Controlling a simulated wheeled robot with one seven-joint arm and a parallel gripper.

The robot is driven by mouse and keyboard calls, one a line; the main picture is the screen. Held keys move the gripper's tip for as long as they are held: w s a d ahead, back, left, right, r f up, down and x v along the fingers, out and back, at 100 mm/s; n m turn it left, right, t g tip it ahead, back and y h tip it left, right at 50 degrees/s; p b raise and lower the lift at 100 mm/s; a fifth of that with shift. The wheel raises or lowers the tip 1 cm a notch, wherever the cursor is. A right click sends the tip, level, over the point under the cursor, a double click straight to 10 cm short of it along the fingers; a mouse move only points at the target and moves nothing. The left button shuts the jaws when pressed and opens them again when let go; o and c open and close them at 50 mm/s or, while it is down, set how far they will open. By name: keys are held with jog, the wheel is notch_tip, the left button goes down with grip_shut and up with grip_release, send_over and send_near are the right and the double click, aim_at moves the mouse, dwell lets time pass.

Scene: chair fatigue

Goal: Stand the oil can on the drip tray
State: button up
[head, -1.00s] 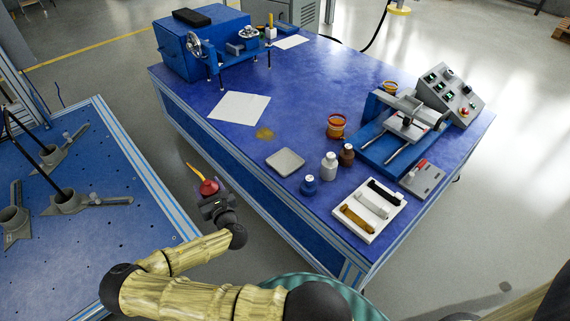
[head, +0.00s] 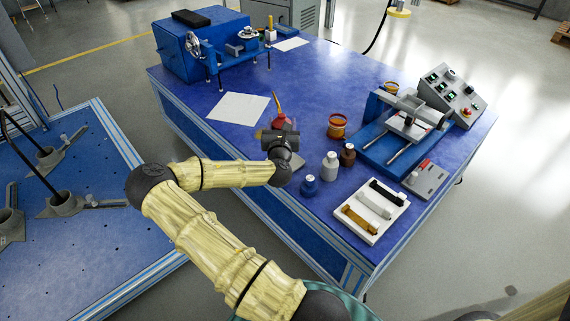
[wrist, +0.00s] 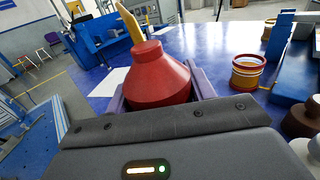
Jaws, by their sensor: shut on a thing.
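The red oil can (wrist: 157,78) with its yellow-orange spout is upright between the fingers of my gripper (wrist: 158,92) in the wrist view. In the head view the can (head: 280,121) shows just beyond my gripper (head: 281,132), which is shut on it.
Right of my gripper stand a blue bottle (head: 310,185), a white bottle (head: 329,166), a brown bottle (head: 347,154) and an orange-banded tin (head: 337,126). A white tray of parts (head: 371,212) lies nearer the front. A white sheet (head: 238,107) lies to the left on clear table.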

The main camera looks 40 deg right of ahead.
jog(key=shift+f+b, duration=1.2)
jog(key=shift+f, duration=1.25)
jog(key=shift+f+b, duration=1.25)
jog(key=shift+f, duration=1.25)
jog(key=shift+f, duration=0.1)
jog(key=o, duration=1.3)
jog(key=shift+f, duration=0.1)
